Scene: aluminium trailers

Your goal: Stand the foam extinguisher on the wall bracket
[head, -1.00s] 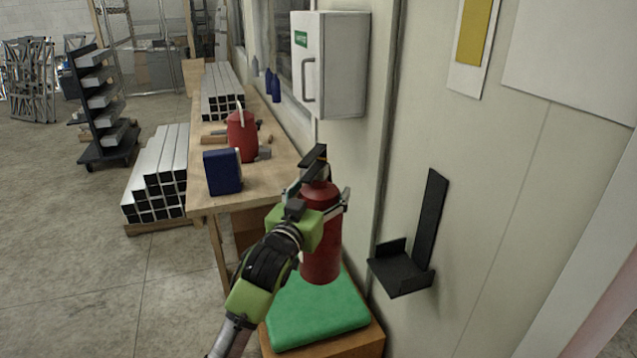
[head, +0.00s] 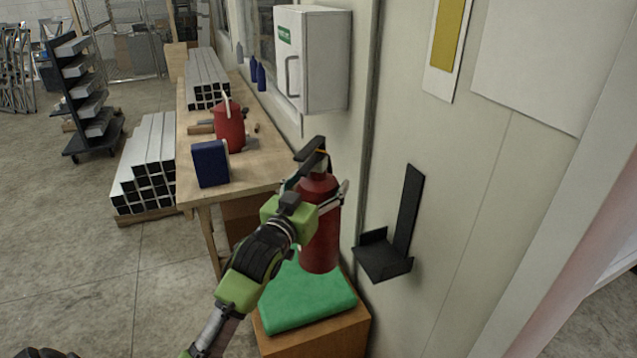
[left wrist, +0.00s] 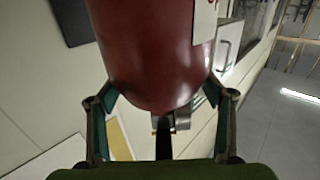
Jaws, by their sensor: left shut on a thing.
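The foam extinguisher (head: 319,232) is a red cylinder with a black handle on top. My left gripper (head: 318,200) is shut on its upper body and holds it upright above the green cushion, left of the bracket. Its red body also fills the top of the left wrist view (left wrist: 155,50), between the two fingers (left wrist: 160,100). The wall bracket (head: 384,259) is a black shelf with a low lip and a tall back plate, fixed to the pale wall. Nothing stands on it. My right gripper does not show.
A green cushion (head: 305,297) lies on a wooden box (head: 318,340) below the extinguisher. A workbench (head: 245,180) with a red can (head: 229,128) and a blue box (head: 210,164) stands behind. A white cabinet (head: 325,62) hangs on the wall above.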

